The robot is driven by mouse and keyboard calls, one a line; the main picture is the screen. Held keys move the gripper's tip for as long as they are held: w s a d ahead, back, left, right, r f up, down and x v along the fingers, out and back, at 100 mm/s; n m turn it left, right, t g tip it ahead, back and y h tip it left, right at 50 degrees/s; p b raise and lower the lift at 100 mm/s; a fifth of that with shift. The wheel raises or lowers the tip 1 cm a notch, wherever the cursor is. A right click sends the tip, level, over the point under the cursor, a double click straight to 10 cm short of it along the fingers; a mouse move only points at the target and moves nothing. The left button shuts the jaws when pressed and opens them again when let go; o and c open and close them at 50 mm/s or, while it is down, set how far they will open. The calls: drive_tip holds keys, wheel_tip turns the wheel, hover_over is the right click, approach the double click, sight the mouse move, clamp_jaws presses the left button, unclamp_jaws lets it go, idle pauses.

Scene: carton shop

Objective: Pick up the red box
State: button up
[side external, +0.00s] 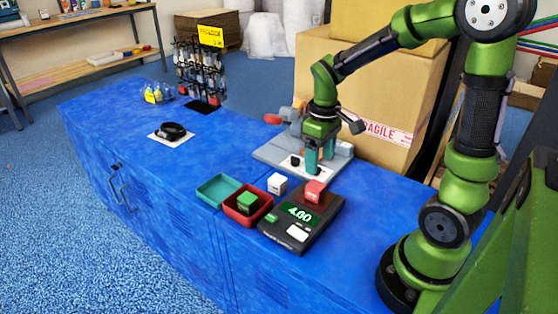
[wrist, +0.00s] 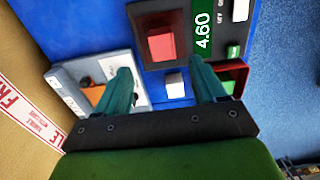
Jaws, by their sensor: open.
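The red box (side external: 314,191) is a small red block on the dark scale (side external: 296,224), beside the green display reading 4.60. In the wrist view the red box (wrist: 160,43) lies on the scale beyond the fingertips. My gripper (side external: 319,161) points down above the grey machine base, behind the scale and higher than the red box. In the wrist view its two teal fingers (wrist: 163,76) are spread apart with nothing between them. The red box is apart from the fingers.
A white cube (side external: 277,184) stands left of the scale. A red tray (side external: 248,207) holds a green cube (side external: 247,202), next to a teal tray (side external: 217,188). A grey machine (side external: 275,152) and large cartons (side external: 362,95) stand behind.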

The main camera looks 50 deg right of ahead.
sight(318, 186)
wheel_tip(318, 186, down, 4)
drive_tip(key=shift+r, duration=0.15)
drive_tip(key=shift+s+a+f, duration=0.1)
drive_tip(key=shift+s+f, duration=0.05)
drive_tip(key=shift+f, duration=1.25)
drive_tip(key=shift+s+a+f, duration=0.1)
drive_tip(key=shift+s+f, duration=0.05)
drive_tip(key=shift+f, duration=1.2)
drive_tip(key=shift+r, duration=0.1)
drive_tip(key=c, duration=1.2)
